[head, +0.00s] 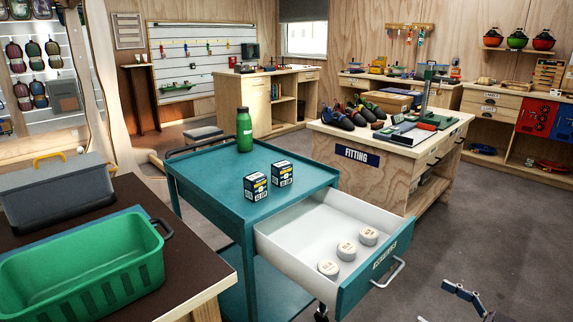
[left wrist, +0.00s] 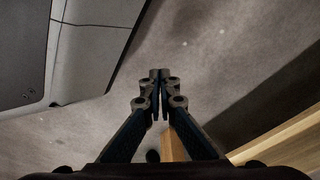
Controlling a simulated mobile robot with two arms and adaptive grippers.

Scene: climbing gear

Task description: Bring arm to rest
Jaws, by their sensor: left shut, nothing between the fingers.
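My left gripper (left wrist: 160,76) shows in the left wrist view with its dark fingertips together and nothing between them. It hangs over bare grey floor and is not in the head view. Part of my right gripper (head: 465,294) shows at the lower right edge of the head view, above the floor, to the right of the open drawer. Most of it is cut off by the frame, so its opening is unclear. I see nothing held in it.
A teal cart (head: 205,172) carries a green bottle (head: 244,130) and two small boxes (head: 270,180). A green basket (head: 85,275) sits on the left table. Floor at right (head: 480,225) is clear.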

